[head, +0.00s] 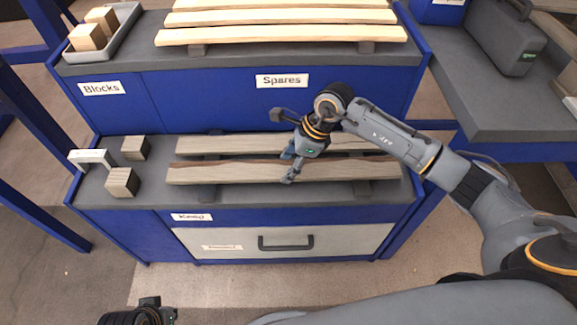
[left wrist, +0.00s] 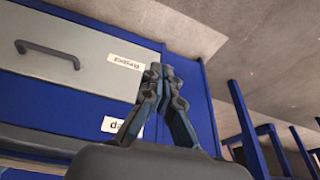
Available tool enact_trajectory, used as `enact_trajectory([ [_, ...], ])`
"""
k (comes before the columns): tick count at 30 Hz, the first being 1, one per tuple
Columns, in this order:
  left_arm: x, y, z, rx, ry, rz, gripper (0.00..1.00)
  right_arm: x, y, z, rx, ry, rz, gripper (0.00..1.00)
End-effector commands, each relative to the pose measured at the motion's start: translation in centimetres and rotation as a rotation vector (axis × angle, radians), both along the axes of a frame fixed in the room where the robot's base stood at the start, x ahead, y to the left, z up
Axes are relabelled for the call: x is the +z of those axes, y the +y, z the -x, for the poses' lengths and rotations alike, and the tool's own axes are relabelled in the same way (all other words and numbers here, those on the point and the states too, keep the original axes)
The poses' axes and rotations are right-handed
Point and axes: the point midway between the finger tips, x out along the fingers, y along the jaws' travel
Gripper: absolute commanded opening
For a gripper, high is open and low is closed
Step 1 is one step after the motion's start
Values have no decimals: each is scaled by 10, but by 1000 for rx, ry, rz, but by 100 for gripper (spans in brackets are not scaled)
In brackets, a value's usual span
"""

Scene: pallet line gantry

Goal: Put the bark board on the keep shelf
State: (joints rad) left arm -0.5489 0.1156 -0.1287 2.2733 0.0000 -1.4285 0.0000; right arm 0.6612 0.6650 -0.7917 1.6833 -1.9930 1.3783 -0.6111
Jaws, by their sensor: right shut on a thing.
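The bark board (head: 225,173), a pale plank with a dark bark strip along its far edge, is over the front of the lower shelf (head: 130,205), labelled Keep. It lies level across dark bearers; whether it fully rests on them I cannot tell. My right gripper (head: 290,168) is shut on the board near its middle and hides part of it. My left gripper shows in the left wrist view (left wrist: 162,78) with its fingertips together and nothing between them; it is away from the boards, in front of the cabinet.
Another plank (head: 345,140) lies behind the bark board. Wooden blocks (head: 122,182) and a pale bracket (head: 90,157) stand on the shelf's left. Several planks (head: 280,36) lie on the upper Spares shelf. A grey drawer (head: 340,240) is shut below. A case (head: 500,40) stands right.

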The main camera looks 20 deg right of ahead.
Motion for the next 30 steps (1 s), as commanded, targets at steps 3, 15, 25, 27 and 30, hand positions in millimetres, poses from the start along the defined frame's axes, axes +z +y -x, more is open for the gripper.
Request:
enact_trajectory([
  [3, 5, 0, 1, 0, -2, -1, 0, -10, 0, 0, -1, -1, -1, 15],
  [15, 8, 0, 1, 1, -5, 0, 0, -10, 0, 0, 0, -1, 1, 78],
  [25, 8, 1, 1, 1, -5, 0, 0, -10, 0, 0, 0, -1, 0, 79],
  [27, 9, 0, 1, 1, -7, 1, 0, -8, 0, 0, 0, -1, 0, 79],
  [30, 4, 0, 0, 1, -4, 0, 0, 4, -6, 0, 0, -5, 0, 79],
])
